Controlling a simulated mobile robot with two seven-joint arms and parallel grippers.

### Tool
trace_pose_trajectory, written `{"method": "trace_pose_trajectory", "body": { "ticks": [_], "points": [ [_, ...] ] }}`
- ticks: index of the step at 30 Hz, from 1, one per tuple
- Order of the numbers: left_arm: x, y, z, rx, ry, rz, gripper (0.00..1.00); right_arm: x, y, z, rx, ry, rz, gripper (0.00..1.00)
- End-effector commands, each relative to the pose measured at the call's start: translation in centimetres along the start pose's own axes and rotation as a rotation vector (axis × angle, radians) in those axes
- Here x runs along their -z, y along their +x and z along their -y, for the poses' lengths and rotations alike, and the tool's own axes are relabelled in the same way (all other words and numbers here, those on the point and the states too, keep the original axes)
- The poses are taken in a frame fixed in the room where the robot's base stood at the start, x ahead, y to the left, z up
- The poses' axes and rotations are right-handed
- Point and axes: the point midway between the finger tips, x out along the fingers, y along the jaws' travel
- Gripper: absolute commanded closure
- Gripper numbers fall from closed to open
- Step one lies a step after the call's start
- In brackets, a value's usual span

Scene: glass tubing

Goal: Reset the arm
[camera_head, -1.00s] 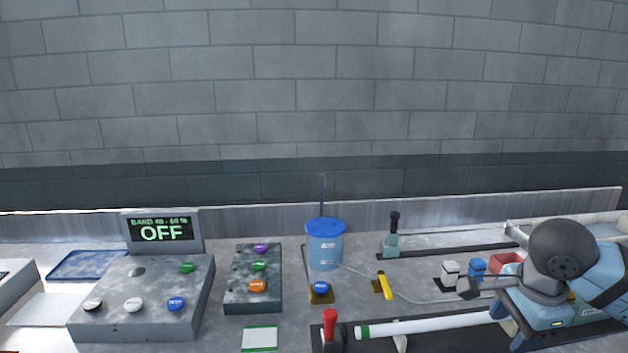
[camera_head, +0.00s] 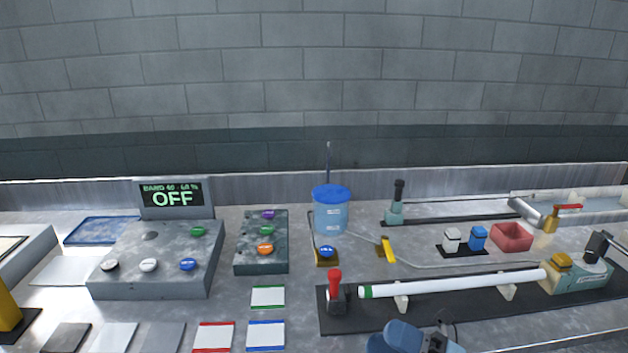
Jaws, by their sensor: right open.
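My right gripper (camera_head: 440,338) is at the bottom edge, right of centre, in front of the black rail base (camera_head: 340,315). It is open, and no object shows in it; the frame edge cuts off its lower part. A white glass tube (camera_head: 450,287) with a green band at its left end lies across the rail. It rests on pale supports between a red-handled clamp (camera_head: 335,290) and a teal block with a yellow top (camera_head: 575,275). My left gripper is not in view.
Left are a grey button console (camera_head: 160,260) reading OFF and a smaller button box (camera_head: 262,245). A blue canister (camera_head: 331,212) stands behind. A yellow lever (camera_head: 388,250), small white and blue blocks and a red bin (camera_head: 511,237) sit behind the tube. Coloured-edge cards lie front left.

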Motion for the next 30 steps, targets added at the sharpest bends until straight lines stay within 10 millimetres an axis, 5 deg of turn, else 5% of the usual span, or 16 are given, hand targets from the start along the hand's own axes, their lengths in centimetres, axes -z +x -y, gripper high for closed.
{"method": "trace_pose_trajectory", "body": {
  "ticks": [4,7,12,18,30],
  "points": [
    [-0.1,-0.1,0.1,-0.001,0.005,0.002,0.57,-1.6,-4.9,5.7,-0.014,0.509,0.487,0.48],
    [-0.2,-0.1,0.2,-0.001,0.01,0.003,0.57,-0.6,-9.8,10.7,0.003,0.845,0.802,0.48],
    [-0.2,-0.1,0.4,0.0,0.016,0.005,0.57,4.2,-16.6,17.2,0.044,1.267,1.185,0.48],
    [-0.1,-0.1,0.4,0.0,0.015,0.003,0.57,11.7,-22.2,21.8,0.096,1.634,1.505,0.48],
    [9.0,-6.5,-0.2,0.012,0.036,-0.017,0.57,9.8,-18.8,11.8,0.109,1.603,1.505,0.48]
  ]
}}
